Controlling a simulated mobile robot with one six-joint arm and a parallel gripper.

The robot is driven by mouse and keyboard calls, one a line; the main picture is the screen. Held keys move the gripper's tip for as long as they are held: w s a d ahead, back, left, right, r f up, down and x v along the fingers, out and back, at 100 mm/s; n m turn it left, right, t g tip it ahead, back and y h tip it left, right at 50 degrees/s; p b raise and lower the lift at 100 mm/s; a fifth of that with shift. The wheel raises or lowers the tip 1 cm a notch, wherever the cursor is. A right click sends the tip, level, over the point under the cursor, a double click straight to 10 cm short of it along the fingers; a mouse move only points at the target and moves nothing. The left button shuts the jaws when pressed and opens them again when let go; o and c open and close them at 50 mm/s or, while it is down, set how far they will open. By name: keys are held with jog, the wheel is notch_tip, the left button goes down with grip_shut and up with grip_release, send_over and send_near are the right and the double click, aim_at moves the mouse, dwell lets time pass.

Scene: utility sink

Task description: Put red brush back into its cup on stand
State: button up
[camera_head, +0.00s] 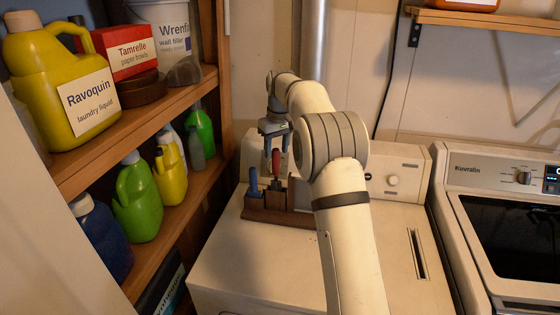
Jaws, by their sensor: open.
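The brown stand (262,216) sits on top of the white machine, close to its back panel. A blue-handled brush (253,181) stands upright in the stand's left cup. The red brush (276,164) is upright, red handle up, and its lower end reaches down to a dark cup beside the blue one. I cannot tell how deep it sits. My gripper (276,150) is open and points down just above the stand, with its fingers around or just beside the top of the red handle. My arm hides the right end of the stand.
Wooden shelves (140,128) with bottles, including a large yellow jug (55,85), stand close on the left. A white washer (490,195) is on the right. A wall shelf (490,20) is at upper right. The front of the white machine's top (260,270) is clear.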

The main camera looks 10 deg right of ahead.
jog(key=r, duration=0.6)
jog(key=shift+s+d+r, duration=0.2)
jog(key=shift+s+r, duration=0.05)
jog(key=shift+s, duration=0.1)
jog(key=s+r+m+t, duration=0.1)
jog(key=s+r, duration=0.1)
jog(key=s, duration=0.8)
jog(key=s+r+m, duration=0.1)
jog(key=s+r, duration=0.2)
jog(key=s, duration=0.7)
jog(key=s+f+m, duration=0.1)
jog(key=s+f, duration=0.4)
jog(key=s, duration=0.6)
jog(key=s+f+m+t, duration=0.1)
jog(key=s+f, duration=0.5)
jog(key=s, duration=0.6)
jog(key=shift+s+d+f+h, duration=0.2)
jog(key=shift+s+d+h, duration=0.1)
jog(key=shift+d, duration=0.1)
jog(key=shift+f, duration=0.1)
